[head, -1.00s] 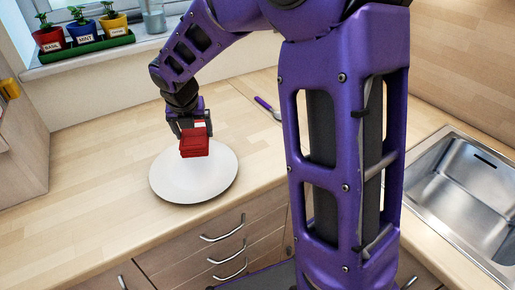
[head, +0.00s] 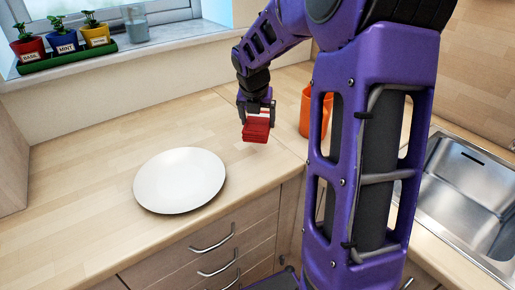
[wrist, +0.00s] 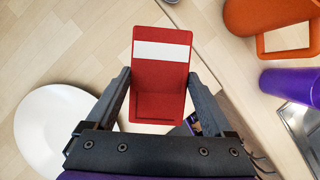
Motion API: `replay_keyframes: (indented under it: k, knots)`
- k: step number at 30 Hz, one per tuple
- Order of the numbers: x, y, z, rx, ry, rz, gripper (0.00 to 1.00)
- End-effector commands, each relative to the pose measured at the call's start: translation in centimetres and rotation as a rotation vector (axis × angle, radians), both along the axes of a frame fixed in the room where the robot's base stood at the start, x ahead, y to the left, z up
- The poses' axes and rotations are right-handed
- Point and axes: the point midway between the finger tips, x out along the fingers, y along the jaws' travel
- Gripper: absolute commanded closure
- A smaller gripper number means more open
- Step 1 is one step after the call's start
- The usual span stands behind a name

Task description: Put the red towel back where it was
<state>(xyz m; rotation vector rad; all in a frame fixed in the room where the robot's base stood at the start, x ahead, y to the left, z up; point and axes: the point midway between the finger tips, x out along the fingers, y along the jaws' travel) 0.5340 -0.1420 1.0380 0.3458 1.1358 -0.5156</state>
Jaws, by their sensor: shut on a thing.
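The red towel (head: 256,128) is a folded red block with a white stripe, and the stripe shows clearly in the wrist view (wrist: 160,85). My gripper (head: 256,108) is shut on it, with one finger at each side of the towel in the wrist view (wrist: 158,98). The towel hangs below my gripper over the worktop, right of the white plate (head: 180,180) and left of the orange mug. I cannot tell from the head view how high it is above the wood.
The orange mug (head: 305,112) stands just right of the towel, partly behind my arm. A steel sink (head: 465,190) is at the right. Potted herbs (head: 66,42) stand on the windowsill. The worktop (head: 110,130) behind and left of the plate is clear.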

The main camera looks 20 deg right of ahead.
Motion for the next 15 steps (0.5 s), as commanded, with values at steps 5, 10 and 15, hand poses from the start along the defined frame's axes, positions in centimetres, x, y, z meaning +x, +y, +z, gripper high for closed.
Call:
replay_keyframes:
  k: [5, 10, 15]
  knots:
    - [0.0, 0.1, -3.1, 0.000, 0.002, 0.002, 0.58]
    - [0.0, 0.1, -4.9, 0.000, 0.002, 0.002, 0.58]
    - [0.0, 0.1, -7.7, 0.001, 0.002, 0.003, 0.58]
